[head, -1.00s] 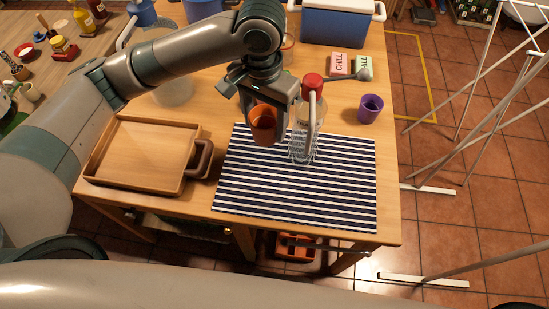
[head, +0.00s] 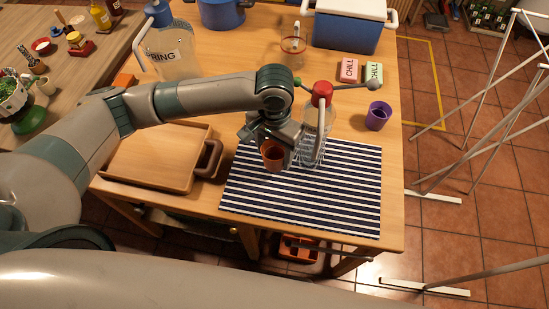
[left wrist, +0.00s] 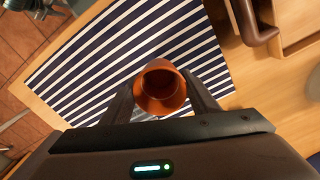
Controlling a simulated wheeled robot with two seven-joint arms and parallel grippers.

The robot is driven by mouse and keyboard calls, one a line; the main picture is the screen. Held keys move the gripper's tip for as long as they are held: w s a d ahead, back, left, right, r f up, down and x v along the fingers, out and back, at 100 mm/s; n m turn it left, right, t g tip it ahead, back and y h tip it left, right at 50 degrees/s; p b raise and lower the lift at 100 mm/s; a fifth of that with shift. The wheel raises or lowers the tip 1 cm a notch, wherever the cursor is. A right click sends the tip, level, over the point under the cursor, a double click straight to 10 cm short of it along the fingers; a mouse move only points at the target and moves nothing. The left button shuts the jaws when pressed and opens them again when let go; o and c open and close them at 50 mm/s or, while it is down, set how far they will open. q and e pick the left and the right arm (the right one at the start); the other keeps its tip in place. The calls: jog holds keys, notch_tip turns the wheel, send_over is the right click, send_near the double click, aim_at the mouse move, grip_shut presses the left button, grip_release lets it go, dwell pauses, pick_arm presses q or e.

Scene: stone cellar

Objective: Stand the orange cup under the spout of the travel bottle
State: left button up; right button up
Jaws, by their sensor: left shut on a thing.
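My left gripper (head: 270,142) is shut on the orange cup (head: 273,156), holding it over the back part of the striped mat. In the left wrist view the cup (left wrist: 160,90) sits between the fingers, its open mouth visible. Whether its base touches the mat is unclear. The clear bottle with a red cap (head: 322,93) stands just right of the gripper, at the mat's back edge. A white tube-like part runs along the bottle; the arm and gripper are close beside it, and the spout's outlet is not clear. My right gripper is not in view.
The striped mat (head: 300,205) is bare in front. A wooden tray (head: 150,165) lies to its left, a purple cup (head: 377,116) to its back right. Behind stand a large SPRING bottle (head: 172,58), a glass (head: 293,48), CHILL packs (head: 349,70) and a cooler (head: 347,30).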

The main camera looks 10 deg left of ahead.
pick_arm(q)
jog(key=shift+f+p, duration=0.35)
jog(key=shift+f, duration=1.55)
jog(key=o, duration=1)
jog(key=shift+f, duration=0.1)
notch_tip(320, 180, up, 12)
jog(key=shift+r+b, duration=0.15)
jog(key=shift+b, duration=1)
jog(key=shift+c, duration=1)
